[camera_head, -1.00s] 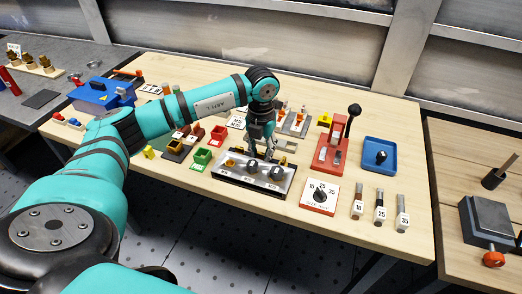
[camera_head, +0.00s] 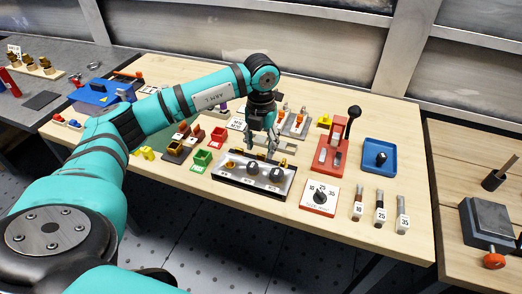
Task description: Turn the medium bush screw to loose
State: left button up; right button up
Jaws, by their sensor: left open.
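A grey metal block with a black front (camera_head: 244,187) lies near the front edge of the wooden table. A row of screws stands on it: a small brass-coloured one at the left (camera_head: 231,164), a dark round-headed one in the middle (camera_head: 253,169), and another dark one at the right (camera_head: 276,174). The small labels on its front are too small to read. My left gripper (camera_head: 271,156) points down just behind and above the block, between the middle and right screws in the picture. Its fingers are open, with nothing seen between them. My right gripper is out of view.
A dial plate (camera_head: 319,197) with a black knob stands right of the block, with labelled cylinders (camera_head: 380,208) beyond it. A red lever press (camera_head: 331,152) and a blue tray (camera_head: 380,155) stand behind. Green (camera_head: 202,159) and red bins stand left.

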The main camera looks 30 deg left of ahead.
aim_at(261, 154)
pick_arm(q)
notch_tip(261, 154, up, 9)
dwell(0.3)
dwell(0.5)
